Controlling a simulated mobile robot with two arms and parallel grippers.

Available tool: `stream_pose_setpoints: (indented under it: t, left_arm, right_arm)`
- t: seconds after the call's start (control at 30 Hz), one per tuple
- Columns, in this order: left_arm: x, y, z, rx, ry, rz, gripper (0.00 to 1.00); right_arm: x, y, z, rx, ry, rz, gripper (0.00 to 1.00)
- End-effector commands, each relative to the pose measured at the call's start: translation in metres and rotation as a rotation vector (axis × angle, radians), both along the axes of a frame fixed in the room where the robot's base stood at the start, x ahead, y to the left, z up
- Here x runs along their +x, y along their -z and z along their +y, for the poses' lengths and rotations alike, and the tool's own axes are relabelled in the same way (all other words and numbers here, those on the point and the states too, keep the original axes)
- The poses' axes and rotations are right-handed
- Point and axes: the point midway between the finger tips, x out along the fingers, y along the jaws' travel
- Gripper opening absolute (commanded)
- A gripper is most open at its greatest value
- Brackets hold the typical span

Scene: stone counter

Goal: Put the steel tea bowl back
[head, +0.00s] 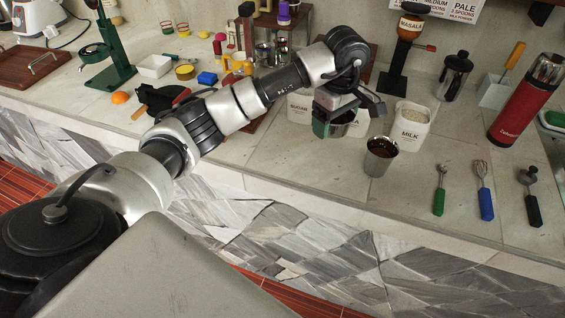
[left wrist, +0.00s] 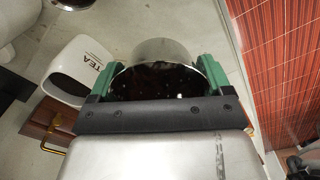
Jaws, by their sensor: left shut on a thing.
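The steel tea bowl (head: 342,118) is held in my left gripper (head: 336,124), above the counter by the white canisters. In the left wrist view the bowl (left wrist: 165,48) sits between the two green fingers of the left gripper (left wrist: 157,70), which press on its sides. Its inside looks dark with small light specks; I cannot tell what is in it. The gripper hides part of the bowl in the head view. My right gripper is not in view.
A white TEA canister (left wrist: 78,72) is close beside the bowl. The MILK canister (head: 408,128) and a steel cup with dark contents (head: 380,157) stand to the right. Whisk (head: 485,192), other tools and a red flask (head: 522,105) are further right. Bare counter lies in front.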

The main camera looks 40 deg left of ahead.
Motion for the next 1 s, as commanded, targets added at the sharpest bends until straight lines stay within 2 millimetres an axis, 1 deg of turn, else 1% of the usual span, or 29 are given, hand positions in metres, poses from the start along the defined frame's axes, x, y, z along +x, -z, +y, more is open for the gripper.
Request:
stream_pose_setpoints:
  t: [0.03, 0.1, 0.17, 0.27, 0.37, 0.5, 0.63, 0.7, 0.8, 0.93, 1.0]
  left_arm:
    - [0.006, 0.006, 0.000, -0.001, -0.056, -0.001, 0.51]
    - [0.011, 0.007, 0.004, 0.001, -0.114, -0.001, 0.51]
    - [0.011, 0.009, 0.009, 0.000, -0.140, 0.001, 0.51]
    - [0.004, 0.017, 0.025, 0.003, -0.153, 0.004, 0.51]
    - [-0.006, 0.030, 0.046, 0.004, -0.151, 0.006, 0.51]
    - [-0.019, 0.049, 0.075, 0.004, -0.149, 0.005, 0.51]
    - [-0.028, 0.064, 0.097, 0.004, -0.146, 0.003, 0.51]
    - [-0.031, 0.069, 0.104, 0.003, -0.145, 0.002, 0.51]
    - [-0.033, 0.073, 0.109, 0.002, -0.143, -0.001, 0.51]
    - [-0.034, 0.082, 0.110, 0.002, -0.142, 0.003, 0.51]
    - [-0.034, 0.091, 0.110, 0.000, -0.143, 0.004, 0.51]
  right_arm:
    - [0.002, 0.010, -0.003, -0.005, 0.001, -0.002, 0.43]
    - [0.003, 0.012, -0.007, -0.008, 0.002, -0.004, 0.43]
    - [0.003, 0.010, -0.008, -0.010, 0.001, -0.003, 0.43]
    - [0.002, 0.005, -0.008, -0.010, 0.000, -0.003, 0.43]
    - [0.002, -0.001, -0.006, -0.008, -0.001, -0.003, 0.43]
    - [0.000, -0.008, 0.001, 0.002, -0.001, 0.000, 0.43]
    - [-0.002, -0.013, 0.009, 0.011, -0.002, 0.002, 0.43]
    - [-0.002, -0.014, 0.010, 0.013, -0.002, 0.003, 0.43]
    - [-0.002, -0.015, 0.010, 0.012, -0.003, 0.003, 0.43]
    - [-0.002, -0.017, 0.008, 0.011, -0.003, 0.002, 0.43]
    - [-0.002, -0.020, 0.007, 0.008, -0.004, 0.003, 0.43]
